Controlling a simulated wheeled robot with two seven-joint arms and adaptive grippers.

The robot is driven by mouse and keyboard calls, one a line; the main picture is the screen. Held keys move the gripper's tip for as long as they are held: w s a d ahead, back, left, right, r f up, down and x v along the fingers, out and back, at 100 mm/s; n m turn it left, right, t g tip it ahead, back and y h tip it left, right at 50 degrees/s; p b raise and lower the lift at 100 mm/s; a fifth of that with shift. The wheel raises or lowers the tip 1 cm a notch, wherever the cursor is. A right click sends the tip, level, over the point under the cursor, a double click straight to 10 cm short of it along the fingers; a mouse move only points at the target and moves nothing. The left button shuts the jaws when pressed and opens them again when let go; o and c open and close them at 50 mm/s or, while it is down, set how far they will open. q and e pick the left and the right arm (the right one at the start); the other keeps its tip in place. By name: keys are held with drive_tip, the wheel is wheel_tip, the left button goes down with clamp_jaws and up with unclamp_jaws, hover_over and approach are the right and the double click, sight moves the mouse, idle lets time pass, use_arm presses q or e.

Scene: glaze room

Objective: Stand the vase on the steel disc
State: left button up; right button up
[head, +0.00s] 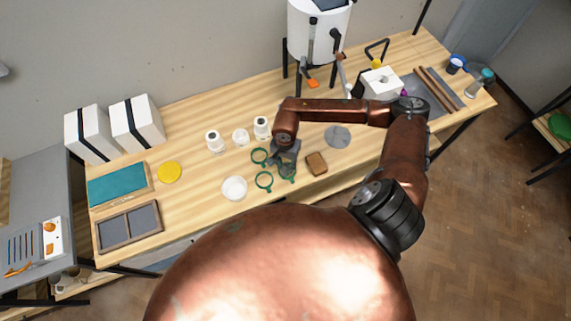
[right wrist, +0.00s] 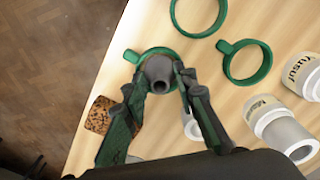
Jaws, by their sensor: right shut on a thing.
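The vase (right wrist: 158,72) is small and grey with a dark round mouth, seen from above in the right wrist view. My right gripper (right wrist: 160,75) is shut on it, one finger on each side. A green ring with a tab (right wrist: 133,57) shows around the vase; I cannot tell whether the vase stands inside it or is held above it. In the head view my right gripper (head: 286,162) is low over the table and mostly hides the vase. The steel disc (head: 337,136) is a flat grey round to its right, bare. My left gripper is not in view.
Two more green rings (head: 259,155) (head: 264,180) lie to the left. A brown block (head: 317,163) lies between gripper and disc, towards the front edge. White jars (head: 215,141) and a white bowl (head: 234,188) stand left. A white drum (head: 318,35) stands behind.

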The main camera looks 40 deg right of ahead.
drive_tip(key=shift+f, duration=0.2)
drive_tip(key=o, duration=1)
drive_tip(key=shift+r, duration=0.1)
